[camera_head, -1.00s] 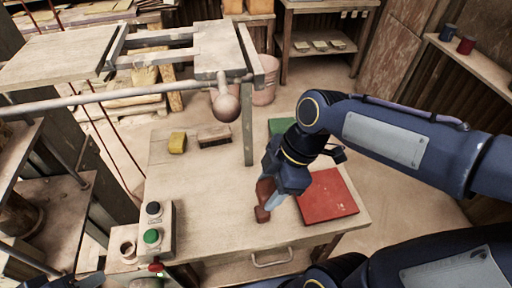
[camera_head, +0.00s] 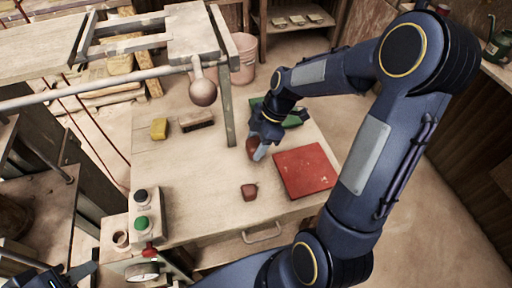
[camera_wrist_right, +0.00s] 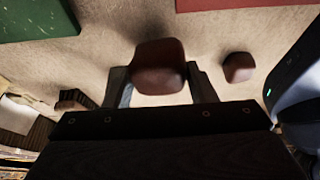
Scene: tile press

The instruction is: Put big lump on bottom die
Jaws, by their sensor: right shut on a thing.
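My right gripper (camera_head: 257,150) is shut on a reddish-brown clay lump (camera_head: 252,144) above the worktable. In the right wrist view this lump (camera_wrist_right: 158,66) sits between the two fingers. A second clay lump (camera_head: 249,192) lies on the table nearer the front, apart from the gripper; it also shows in the right wrist view (camera_wrist_right: 238,67). The held lump looks larger there, but it is nearer the camera. My left gripper (camera_head: 84,272) shows only partly at the bottom left; its opening is unclear. I cannot clearly make out the bottom die in the dark machinery at the left.
A red mat (camera_head: 305,172) and a green mat (camera_head: 290,121) lie on the table's right side. A yellow sponge (camera_head: 159,128) and a brush (camera_head: 196,121) lie at the back. A button box (camera_head: 144,215) stands front left. A ball-ended lever (camera_head: 203,92) hangs over the table.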

